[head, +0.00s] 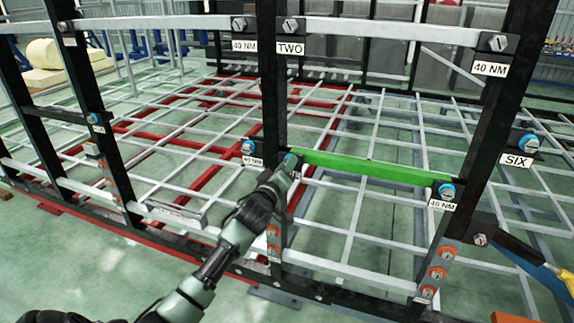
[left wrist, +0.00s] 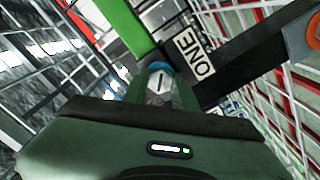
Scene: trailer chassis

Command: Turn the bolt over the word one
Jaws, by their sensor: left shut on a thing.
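The bolt by the word ONE shows in the left wrist view as a silver slotted head (left wrist: 158,84) with a blue ring behind it, between my fingers. The white label reading ONE (left wrist: 194,51) lies beside it on the black post. In the head view my left gripper (head: 289,168) reaches to the left end of the green bar (head: 375,166) and is shut on the bolt, with a bit of blue showing at its tip. The ONE label is hidden there by the gripper. My right gripper is not in view.
Other bolts sit on the frame: one by the TWO label (head: 290,48), one by the SIX label (head: 516,160) and one at the green bar's right end (head: 447,190). Black posts and grey rails surround my arm. Orange-ringed bolts (head: 437,272) line the lower posts.

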